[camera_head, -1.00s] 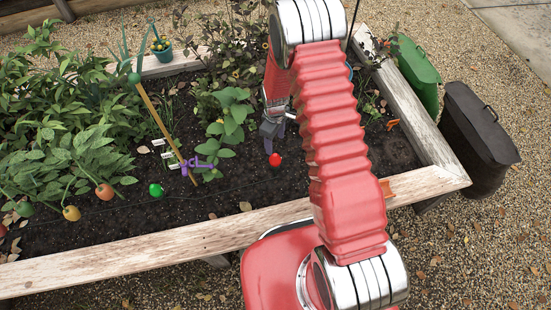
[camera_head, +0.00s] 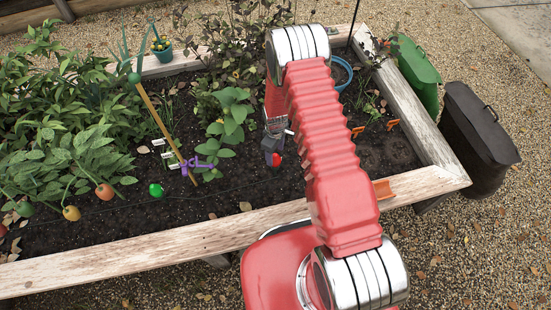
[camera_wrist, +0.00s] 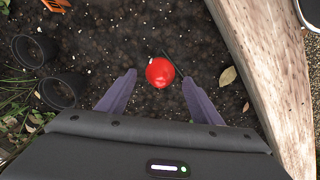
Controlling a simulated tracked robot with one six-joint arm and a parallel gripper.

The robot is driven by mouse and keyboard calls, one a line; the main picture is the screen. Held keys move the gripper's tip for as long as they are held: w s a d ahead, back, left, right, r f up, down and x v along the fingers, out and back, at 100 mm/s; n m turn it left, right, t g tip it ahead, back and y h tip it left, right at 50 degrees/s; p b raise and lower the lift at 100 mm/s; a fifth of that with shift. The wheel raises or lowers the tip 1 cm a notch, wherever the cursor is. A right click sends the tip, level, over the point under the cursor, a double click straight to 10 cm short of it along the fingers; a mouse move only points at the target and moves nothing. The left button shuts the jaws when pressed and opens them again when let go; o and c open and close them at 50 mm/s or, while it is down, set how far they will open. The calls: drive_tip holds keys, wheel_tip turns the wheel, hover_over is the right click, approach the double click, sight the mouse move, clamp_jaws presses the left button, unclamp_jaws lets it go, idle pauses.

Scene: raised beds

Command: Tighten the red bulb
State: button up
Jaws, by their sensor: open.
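The red bulb (camera_head: 276,160) is a small round red thing low over the dark soil of the raised bed. In the wrist view the red bulb (camera_wrist: 160,72) lies just beyond the fingertips, centred between them, with a dark wire running up to its right. My gripper (camera_head: 270,146) points down at it from above. In the wrist view my gripper (camera_wrist: 158,85) is open, with a purple-grey finger on each side and nothing between them. The bulb's base and socket are hidden.
A green bulb (camera_head: 156,190) sits on the same wire to the left; orange ones (camera_head: 105,192) are further left. Black pots (camera_wrist: 60,92) lie left in the wrist view. The bed's wooden edge (camera_wrist: 265,70) runs close on the right.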

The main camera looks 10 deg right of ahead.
sight(275, 159)
drive_tip(key=shift+f, duration=2.4)
drive_tip(key=shift+c, duration=0.4)
drive_tip(key=c, duration=0.9)
drive_tip(key=shift+d, duration=0.15)
drive_tip(key=shift+c, duration=0.5)
